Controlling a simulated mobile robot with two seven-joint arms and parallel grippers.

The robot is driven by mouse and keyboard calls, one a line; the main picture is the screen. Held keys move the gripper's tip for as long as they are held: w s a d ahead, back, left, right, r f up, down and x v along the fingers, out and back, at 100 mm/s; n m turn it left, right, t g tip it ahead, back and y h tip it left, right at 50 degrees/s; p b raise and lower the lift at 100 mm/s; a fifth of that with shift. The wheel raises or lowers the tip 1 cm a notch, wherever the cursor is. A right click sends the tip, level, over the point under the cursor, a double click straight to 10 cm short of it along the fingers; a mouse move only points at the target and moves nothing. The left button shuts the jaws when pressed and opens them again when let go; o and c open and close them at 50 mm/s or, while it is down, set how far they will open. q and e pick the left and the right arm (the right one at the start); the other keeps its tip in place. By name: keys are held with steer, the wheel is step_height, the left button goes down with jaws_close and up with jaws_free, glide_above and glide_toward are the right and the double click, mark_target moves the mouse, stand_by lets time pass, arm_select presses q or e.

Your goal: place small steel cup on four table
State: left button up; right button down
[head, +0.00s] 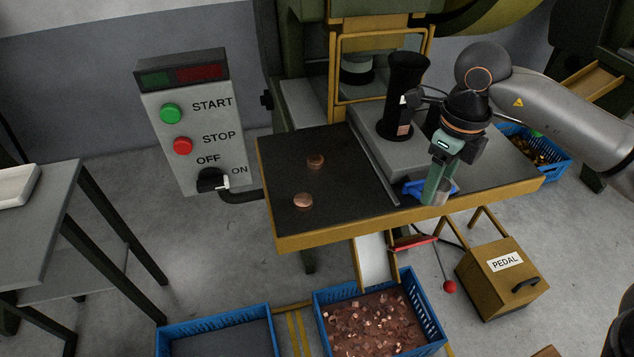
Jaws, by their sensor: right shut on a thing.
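My right gripper (436,190) comes in from the right and points down over the front right part of the black-topped press table (350,213). It is shut on a small grey steel cup (441,197), which is partly covered by the fingers. The cup is near the table's yellow front edge; I cannot tell whether it touches the surface. A blue object (413,187) shows behind the fingers. My left gripper is not in view.
Two copper pieces (315,160) (303,201) lie on the table's left part. A black cylinder (403,95) stands behind my gripper. A control box (195,130), blue crates (380,315) and a pedal box (500,278) surround the table. A grey table (40,220) stands left.

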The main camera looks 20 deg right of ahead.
steer(key=shift+w+m, duration=0.1)
steer(key=shift+m, duration=0.2)
steer(key=shift+w+a+f, duration=0.1)
steer(key=shift+w+a, duration=0.05)
steer(key=shift+w, duration=0.1)
steer(key=w+a+f, duration=0.3)
steer(key=w+a, duration=0.2)
steer(key=w, duration=0.1)
glide_above(360, 207)
step_height(360, 207, down, 6)
steer(key=shift+f+b, duration=0.15)
steer(key=shift+b, duration=0.3)
steer(key=shift+w+f, duration=0.1)
steer(key=shift+f, duration=1.55)
steer(key=shift+f+b, duration=0.1)
steer(key=shift+b, duration=0.2)
steer(key=shift+c, duration=1.5)
jaws_free()
steer(key=shift+f, duration=0.1)
